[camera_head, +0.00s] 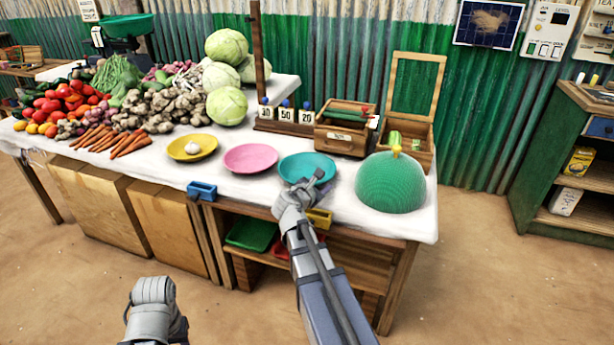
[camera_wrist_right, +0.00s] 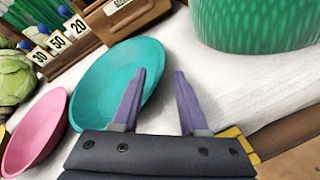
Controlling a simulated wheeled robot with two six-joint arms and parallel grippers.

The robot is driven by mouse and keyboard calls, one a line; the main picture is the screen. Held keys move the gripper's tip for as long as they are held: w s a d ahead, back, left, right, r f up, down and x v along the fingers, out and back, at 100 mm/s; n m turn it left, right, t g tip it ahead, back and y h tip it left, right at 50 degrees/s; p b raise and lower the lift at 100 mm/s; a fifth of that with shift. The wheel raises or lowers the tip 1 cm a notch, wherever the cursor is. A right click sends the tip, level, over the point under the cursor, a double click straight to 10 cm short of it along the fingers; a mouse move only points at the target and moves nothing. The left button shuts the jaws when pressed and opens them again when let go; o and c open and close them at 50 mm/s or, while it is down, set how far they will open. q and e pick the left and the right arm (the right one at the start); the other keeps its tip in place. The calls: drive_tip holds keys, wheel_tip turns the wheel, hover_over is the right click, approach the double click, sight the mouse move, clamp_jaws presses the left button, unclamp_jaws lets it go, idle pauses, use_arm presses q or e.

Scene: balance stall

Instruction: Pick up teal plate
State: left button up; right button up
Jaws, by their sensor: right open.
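The teal plate (camera_head: 306,168) lies on the white-covered table, just right of the pink plate (camera_head: 250,158). It also shows in the right wrist view (camera_wrist_right: 108,85), to the left of and partly behind one finger. My right gripper (camera_head: 322,180) is at the plate's near right rim. Its two purple fingers (camera_wrist_right: 160,88) are apart with nothing between them; one finger overlaps the plate's right side in the picture. I cannot tell whether it touches. My left gripper (camera_head: 150,292) hangs low in front of the table, with its fingers hidden.
A green mesh dome (camera_head: 390,184) stands right of the teal plate. A wooden box (camera_head: 342,128) and number cards (camera_head: 286,115) stand behind it. A yellow plate (camera_head: 192,148) holds a white bulb. Vegetables fill the table's left side. A yellow clip (camera_head: 320,218) is on the front edge.

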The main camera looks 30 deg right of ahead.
drive_tip(key=shift+b+x, duration=0.6)
drive_tip(key=shift+x, duration=2)
drive_tip(key=shift+r, duration=0.2)
clamp_jaws()
